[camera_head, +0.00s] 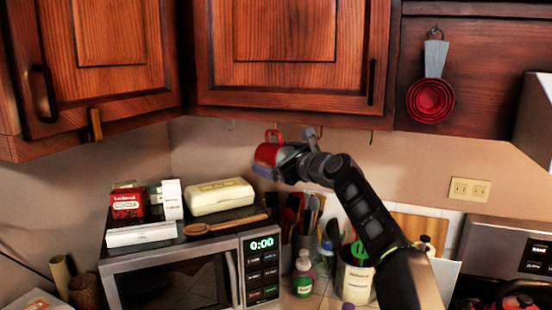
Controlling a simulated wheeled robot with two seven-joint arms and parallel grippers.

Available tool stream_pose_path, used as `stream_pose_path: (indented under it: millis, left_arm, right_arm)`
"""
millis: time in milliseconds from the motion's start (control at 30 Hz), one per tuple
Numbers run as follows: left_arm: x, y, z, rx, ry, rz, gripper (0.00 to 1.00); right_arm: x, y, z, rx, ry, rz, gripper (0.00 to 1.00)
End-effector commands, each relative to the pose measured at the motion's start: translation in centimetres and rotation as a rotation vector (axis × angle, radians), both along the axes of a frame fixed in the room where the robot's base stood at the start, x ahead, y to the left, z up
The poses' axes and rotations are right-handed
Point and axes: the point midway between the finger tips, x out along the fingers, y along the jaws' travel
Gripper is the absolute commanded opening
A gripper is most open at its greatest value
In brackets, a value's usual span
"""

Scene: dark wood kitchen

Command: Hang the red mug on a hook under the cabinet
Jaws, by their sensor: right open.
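The red mug (267,154) is just below the middle cabinet (290,100), lying on its side in the air with its handle (273,135) upward at the cabinet's bottom edge. I cannot tell whether the handle sits around a hook. My right gripper (285,160) is open at the mug's right side, and it partly hides the mug. Whether a finger still touches the mug is not clear. A small hook (232,125) shows under the cabinet to the left, and another hook (372,137) to the right. My left gripper is out of view.
A microwave (180,280) stands below, with a cream container (220,196), a wooden spoon (225,225) and boxes on top. Utensils and a green-labelled bottle (303,275) stand under my right arm. Red measuring cups (431,99) hang at the right. The wall left of the mug is clear.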

Motion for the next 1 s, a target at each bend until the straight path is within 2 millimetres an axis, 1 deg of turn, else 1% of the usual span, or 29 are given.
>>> stream_pose_path:
  millis: [133, 267, 400, 567, 700, 767, 1000]
  left_arm:
    - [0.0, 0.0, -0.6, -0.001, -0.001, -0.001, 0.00]
    - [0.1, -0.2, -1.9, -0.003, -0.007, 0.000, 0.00]
    - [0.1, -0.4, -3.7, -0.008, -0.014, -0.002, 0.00]
    - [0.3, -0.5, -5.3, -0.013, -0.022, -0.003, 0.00]
    - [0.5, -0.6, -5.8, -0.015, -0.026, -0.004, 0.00]
    - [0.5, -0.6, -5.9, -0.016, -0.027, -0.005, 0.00]
    - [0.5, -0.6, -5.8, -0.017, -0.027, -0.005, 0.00]
  right_arm:
    - [-0.3, -0.2, -0.1, 0.001, -0.001, -0.001, 0.95]
    - [-1.1, -0.8, -0.2, 0.000, -0.003, -0.001, 0.95]
    - [-2.6, -1.8, -0.1, 0.000, -0.005, -0.002, 0.95]
    - [-4.6, -3.1, 0.3, 0.001, -0.004, -0.001, 0.95]
    - [-5.9, -4.0, 0.7, 0.000, -0.003, -0.001, 0.95]
    - [-6.3, -4.2, 0.9, 0.001, -0.004, -0.001, 0.95]
    - [-6.5, -4.3, 1.0, 0.001, -0.001, -0.001, 0.95]
